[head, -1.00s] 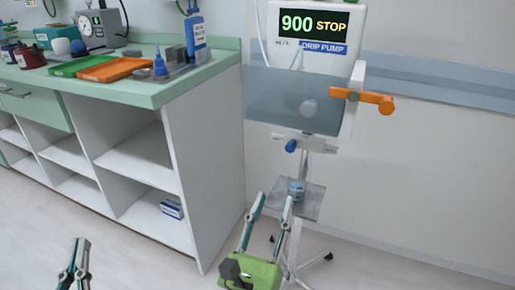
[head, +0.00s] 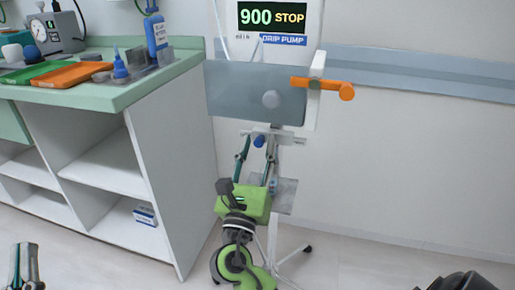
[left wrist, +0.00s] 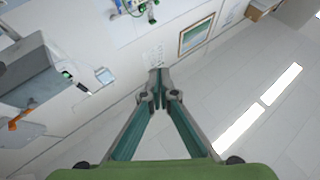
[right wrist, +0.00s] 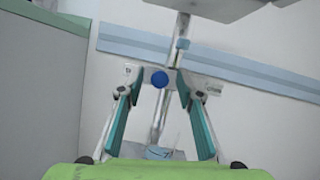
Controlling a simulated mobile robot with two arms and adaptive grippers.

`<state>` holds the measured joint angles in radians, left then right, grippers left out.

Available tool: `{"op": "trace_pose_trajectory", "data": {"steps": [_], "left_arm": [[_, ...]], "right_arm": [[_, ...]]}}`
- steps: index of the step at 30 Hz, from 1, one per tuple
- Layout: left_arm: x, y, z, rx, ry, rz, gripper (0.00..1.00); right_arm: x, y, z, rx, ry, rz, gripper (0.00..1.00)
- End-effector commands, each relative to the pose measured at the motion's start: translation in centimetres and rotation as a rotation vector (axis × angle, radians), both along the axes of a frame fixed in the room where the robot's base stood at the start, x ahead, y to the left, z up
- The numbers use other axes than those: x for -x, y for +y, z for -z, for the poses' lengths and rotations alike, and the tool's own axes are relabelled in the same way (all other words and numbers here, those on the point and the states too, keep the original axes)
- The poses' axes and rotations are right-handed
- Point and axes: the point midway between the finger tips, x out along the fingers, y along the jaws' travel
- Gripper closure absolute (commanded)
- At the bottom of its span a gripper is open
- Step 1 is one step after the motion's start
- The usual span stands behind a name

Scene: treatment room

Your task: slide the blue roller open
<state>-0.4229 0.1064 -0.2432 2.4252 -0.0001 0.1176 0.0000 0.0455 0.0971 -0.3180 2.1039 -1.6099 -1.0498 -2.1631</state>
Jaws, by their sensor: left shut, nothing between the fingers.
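The blue roller (head: 260,141) sits on the white clamp bar under the drip pump's grey panel. In the right wrist view the blue roller (right wrist: 160,79) shows as a round blue end between the fingertips. My right gripper (head: 257,152) is open, one finger on each side of the roller in the picture. It also shows in the right wrist view (right wrist: 160,86). I cannot tell whether the fingers touch the roller. My left gripper (head: 24,248) is shut and empty at the bottom left, far from the roller; its closed fingers show in the left wrist view (left wrist: 158,85).
The drip pump (head: 275,15) reads 900 STOP. An orange lever (head: 325,86) sticks out to its right. A tray shelf (head: 284,196) is on the pole below. The green-topped counter (head: 120,92) stands to the left.

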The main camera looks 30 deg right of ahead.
Motion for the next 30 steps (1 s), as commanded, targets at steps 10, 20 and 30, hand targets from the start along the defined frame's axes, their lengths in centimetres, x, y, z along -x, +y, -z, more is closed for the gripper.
{"op": "trace_pose_trajectory", "data": {"steps": [10, 20, 30], "left_arm": [[0.0, 0.0, 0.0, 0.001, -0.002, 0.0, 1.0], [-0.2, 0.0, 0.1, -0.004, 0.016, -0.001, 1.0], [-2.5, 0.3, 6.6, -0.092, 0.337, -0.02, 1.0]], "right_arm": [[-0.1, -0.1, 0.0, 0.0, 0.0, 0.0, 0.85], [0.1, -0.2, -0.1, 0.0, 0.001, 0.001, 1.0], [1.6, -1.5, -0.1, -0.001, 0.002, 0.0, 1.0]]}}
